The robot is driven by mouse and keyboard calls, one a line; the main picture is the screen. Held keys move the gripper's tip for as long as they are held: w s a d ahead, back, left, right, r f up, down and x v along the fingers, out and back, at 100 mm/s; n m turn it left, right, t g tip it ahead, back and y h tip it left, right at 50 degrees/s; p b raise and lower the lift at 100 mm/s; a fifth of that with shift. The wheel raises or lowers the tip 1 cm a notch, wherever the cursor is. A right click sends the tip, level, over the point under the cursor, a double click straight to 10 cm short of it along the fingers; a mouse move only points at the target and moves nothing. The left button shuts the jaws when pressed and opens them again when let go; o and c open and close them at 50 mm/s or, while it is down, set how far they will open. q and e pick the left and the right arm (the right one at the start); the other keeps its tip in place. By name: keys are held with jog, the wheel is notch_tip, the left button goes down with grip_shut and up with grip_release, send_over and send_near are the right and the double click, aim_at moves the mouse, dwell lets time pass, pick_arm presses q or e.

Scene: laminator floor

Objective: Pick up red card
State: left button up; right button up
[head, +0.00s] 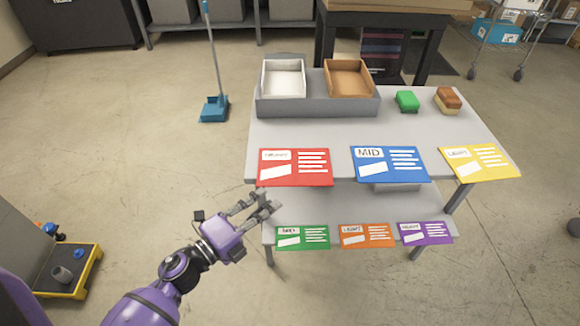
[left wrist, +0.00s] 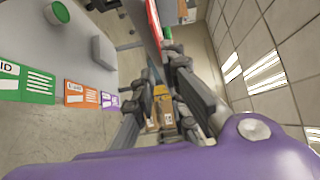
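The red card (head: 318,178) lies at the front left edge of the grey table's upper top, its lower edge at the table's rim. In the left wrist view a thin red strip (left wrist: 153,20), seen nearly edge-on, appears to be this card. My left gripper (head: 264,202) is just below and left of the card's lower left corner in the head view. Its fingers are spread with a gap between them, also in the left wrist view (left wrist: 156,92), and hold nothing. I cannot tell whether a finger touches the card. My right gripper is not in view.
A blue card (head: 400,173) and a yellow card (head: 486,170) lie beside the red one. Green (head: 316,243), orange (head: 380,241) and purple (head: 438,239) cards line the lower shelf. White (head: 283,82) and brown (head: 350,78) trays stand behind. The left floor holds a dustpan (head: 213,110).

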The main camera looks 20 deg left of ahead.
aim_at(282, 186)
pick_arm(q)
jog(key=x, duration=0.2)
jog(key=p+x, duration=0.1)
jog(key=x, duration=0.4)
jog(key=shift+w+a+r, duration=0.15)
jog(key=shift+w+a, duration=0.15)
jog(key=shift+w, duration=0.05)
jog(key=shift+c, duration=0.3)
grip_shut()
